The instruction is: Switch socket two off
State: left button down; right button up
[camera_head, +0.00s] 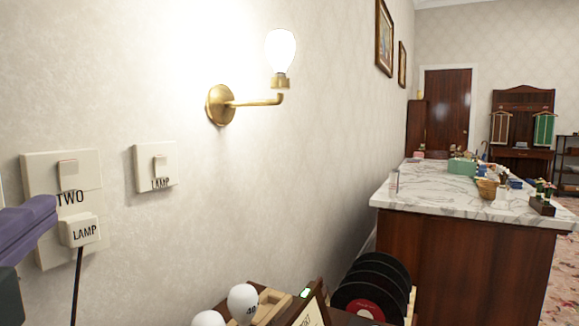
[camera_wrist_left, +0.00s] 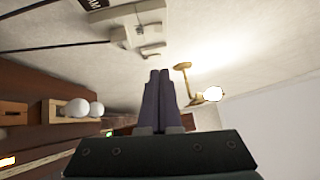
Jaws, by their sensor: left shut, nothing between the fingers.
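Socket two is a cream wall plate (camera_head: 38,165) at the left of the head view, marked TWO, with a small rocker switch (camera_head: 68,175) at its top. A plug marked LAMP (camera_head: 80,231) sits in its lower part, with a black cord hanging down. My left gripper (camera_head: 52,207) is at the left edge, in front of the plate's left side, with its purple fingers shut and empty. In the left wrist view the shut fingers (camera_wrist_left: 158,75) point towards pale wall fittings (camera_wrist_left: 140,15). I cannot tell whether they touch the plate. My right gripper is not in view.
A separate LAMP switch (camera_head: 155,168) is to the right of socket two. A lit bulb glows on a brass wall lamp (camera_head: 222,104). Below are white bulbs (camera_head: 243,302) and black records (camera_head: 368,285). A marble-topped counter (camera_head: 450,205) stands further right.

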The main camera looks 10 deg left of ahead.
pick_arm(q)
jog(key=p, duration=0.2)
send_near(70, 175)
jog(key=w+d+r, duration=0.1)
jog(key=w+d, duration=0.1)
jog(key=w, duration=0.3)
jog(key=shift+w+a+r, duration=0.1)
jog(key=shift+w+a, duration=0.2)
jog(key=shift+a, duration=0.3)
jog(key=shift+w+a+r, duration=0.1)
jog(key=shift+w+a, duration=0.15)
jog(key=shift+a, duration=0.35)
jog(key=shift+w+a+r, duration=0.1)
jog(key=shift+w+a, duration=0.2)
jog(key=shift+a, duration=0.3)
